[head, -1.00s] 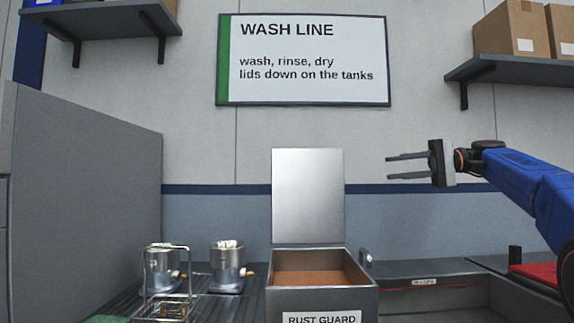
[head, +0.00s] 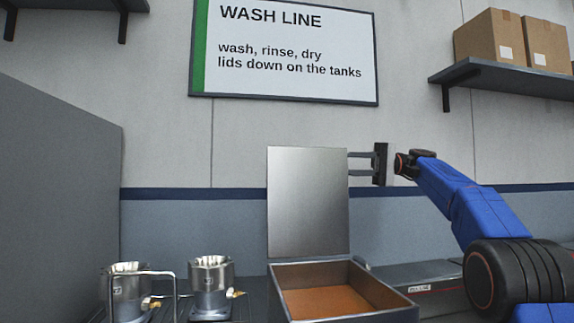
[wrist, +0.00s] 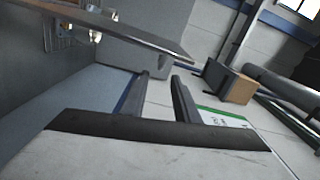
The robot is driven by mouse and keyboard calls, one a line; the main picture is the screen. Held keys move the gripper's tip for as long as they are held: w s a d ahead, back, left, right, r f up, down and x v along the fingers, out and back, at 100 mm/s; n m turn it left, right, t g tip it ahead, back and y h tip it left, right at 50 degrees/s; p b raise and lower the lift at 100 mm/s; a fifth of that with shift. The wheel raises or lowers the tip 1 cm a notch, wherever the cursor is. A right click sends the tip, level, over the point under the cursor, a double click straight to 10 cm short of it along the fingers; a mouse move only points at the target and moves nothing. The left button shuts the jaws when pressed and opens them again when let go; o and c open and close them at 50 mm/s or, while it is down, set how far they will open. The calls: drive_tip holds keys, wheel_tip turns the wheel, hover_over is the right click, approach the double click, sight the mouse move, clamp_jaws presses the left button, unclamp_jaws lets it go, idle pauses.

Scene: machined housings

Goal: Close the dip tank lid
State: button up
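The dip tank lid (head: 308,203) is a flat metal plate standing upright at the back of the open dip tank (head: 385,316). Orange-brown liquid or lining shows inside the tank. My gripper (head: 352,164) is at the lid's upper right edge in the head view, fingers pointing left. In the wrist view my gripper (wrist: 160,76) is open, and the edge of a plate, likely the lid (wrist: 150,42), crosses above the fingertips.
Two metal housings (head: 210,285) stand left of the tank, one by a wire basket frame (head: 174,292). A grey cabinet (head: 60,200) is at far left. A shelf with boxes (head: 490,45) is above right. A grey basin (head: 420,275) lies right of the tank.

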sight(292, 163)
drive_tip(key=s+a, duration=0.1)
drive_tip(key=a, duration=0.4)
drive_tip(key=s+a, duration=0.1)
drive_tip(key=a, duration=0.4)
drive_tip(key=s+a, duration=0.1)
drive_tip(key=a, duration=0.5)
drive_tip(key=shift+s, duration=0.2)
drive_tip(key=shift+c, duration=0.3)
clamp_jaws()
